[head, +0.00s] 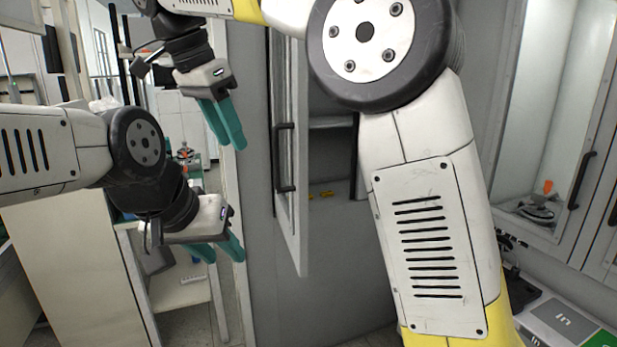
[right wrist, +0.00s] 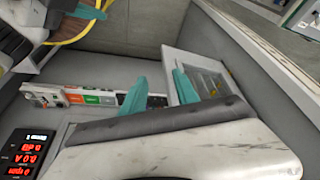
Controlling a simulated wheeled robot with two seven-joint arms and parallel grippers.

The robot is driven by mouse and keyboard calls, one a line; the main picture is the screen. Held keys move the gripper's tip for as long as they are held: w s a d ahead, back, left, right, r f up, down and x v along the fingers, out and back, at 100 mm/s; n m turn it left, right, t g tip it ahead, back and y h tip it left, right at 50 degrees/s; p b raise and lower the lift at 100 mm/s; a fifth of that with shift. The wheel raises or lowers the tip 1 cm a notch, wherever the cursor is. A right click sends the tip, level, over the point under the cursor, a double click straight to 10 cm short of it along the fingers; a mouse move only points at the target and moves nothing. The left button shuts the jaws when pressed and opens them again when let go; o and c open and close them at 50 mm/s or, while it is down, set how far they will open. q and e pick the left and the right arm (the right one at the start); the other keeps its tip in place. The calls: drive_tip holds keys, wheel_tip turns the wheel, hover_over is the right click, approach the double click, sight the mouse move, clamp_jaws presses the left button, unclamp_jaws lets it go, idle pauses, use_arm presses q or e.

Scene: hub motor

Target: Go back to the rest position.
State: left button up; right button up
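My right gripper (head: 226,146) is the upper one in the head view. Its arm crosses the top and right of that view. Its two teal fingers also show in the right wrist view (right wrist: 158,82), apart with nothing between them. My left gripper (head: 222,256) is the lower one in the head view, just below the right one. Its teal fingers look spread and hold nothing that I can see. Both grippers are in the air in front of a grey cabinet.
A grey cabinet door (head: 291,225) with a dark handle stands open beside my grippers. A glass-fronted cabinet (head: 560,100) is at the right. A light shelf unit (head: 180,293) is behind my left gripper. The right wrist view shows a red digital display (right wrist: 25,153) and a labelled strip (right wrist: 90,97).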

drive_tip(key=s+d+f+n+y, duration=0.1)
drive_tip(key=d+f+n+y, duration=0.15)
drive_tip(key=d, duration=0.75)
drive_tip(key=s+d+f+n+y, duration=0.1)
drive_tip(key=d+f+n, duration=0.2)
drive_tip(key=d, duration=0.6)
drive_tip(key=s+d+f+n+t+y, duration=0.1)
drive_tip(key=s+d+f+n+t, duration=0.2)
drive_tip(key=s+d+f, duration=0.6)
wheel_tip(320, 180, down, 2)
drive_tip(key=shift+s+d+f+n+y, duration=0.1)
drive_tip(key=shift+s+d+n+y, duration=0.25)
drive_tip(key=shift+s, duration=0.25)
